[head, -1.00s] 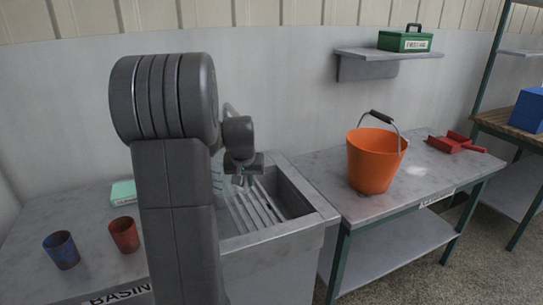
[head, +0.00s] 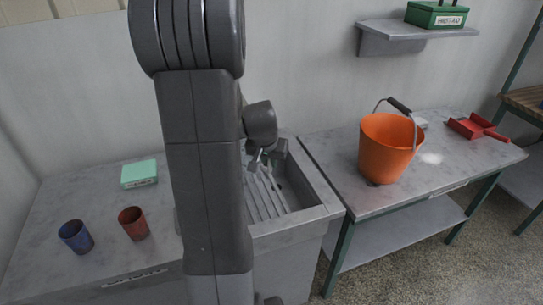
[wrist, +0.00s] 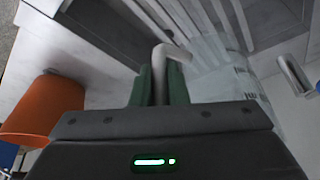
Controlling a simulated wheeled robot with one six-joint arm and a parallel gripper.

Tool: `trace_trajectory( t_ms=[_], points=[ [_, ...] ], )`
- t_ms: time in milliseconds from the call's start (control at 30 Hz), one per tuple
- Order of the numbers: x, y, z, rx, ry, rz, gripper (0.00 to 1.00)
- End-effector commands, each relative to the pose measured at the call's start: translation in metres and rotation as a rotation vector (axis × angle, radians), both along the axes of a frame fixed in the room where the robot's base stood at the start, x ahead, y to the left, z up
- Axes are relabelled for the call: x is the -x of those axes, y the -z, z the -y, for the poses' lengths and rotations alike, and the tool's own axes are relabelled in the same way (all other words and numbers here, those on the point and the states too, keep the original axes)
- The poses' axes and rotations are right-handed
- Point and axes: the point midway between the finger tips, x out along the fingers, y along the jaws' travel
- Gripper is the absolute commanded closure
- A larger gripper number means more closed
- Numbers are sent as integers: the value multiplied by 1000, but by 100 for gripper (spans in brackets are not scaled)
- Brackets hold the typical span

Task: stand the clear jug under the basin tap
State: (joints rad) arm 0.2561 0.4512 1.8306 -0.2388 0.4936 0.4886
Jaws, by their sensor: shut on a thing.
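My gripper (wrist: 160,85) has green fingers, shut on a pale curved bar that looks like the handle of the clear jug. The clear jug (wrist: 222,62) is see-through with faint markings, just right of the fingers in the wrist view, over the slatted part of the basin. Whether it touches the slats I cannot tell. A curved metal tap (wrist: 292,75) shows right of the jug, apart from it. In the head view my gripper (head: 267,158) is over the basin (head: 318,190); my arm hides the tap and most or all of the jug.
An orange bucket (head: 387,148) stands on the right-hand table, with a red dustpan (head: 475,127) behind it. A blue cup (head: 76,237), a red cup (head: 133,223) and a mint box (head: 139,173) stand left of my arm. A wall shelf (head: 410,34) holds a green box (head: 437,14).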

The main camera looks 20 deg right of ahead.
Motion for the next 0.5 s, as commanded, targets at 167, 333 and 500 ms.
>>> trace_trajectory(
  t_ms=[167,333,500],
  points=[
    [0,20,0,0,-1,-2,100],
    [0,40,0,0,0,-2,100],
    [0,56,0,-1,0,-1,100]
  ],
)
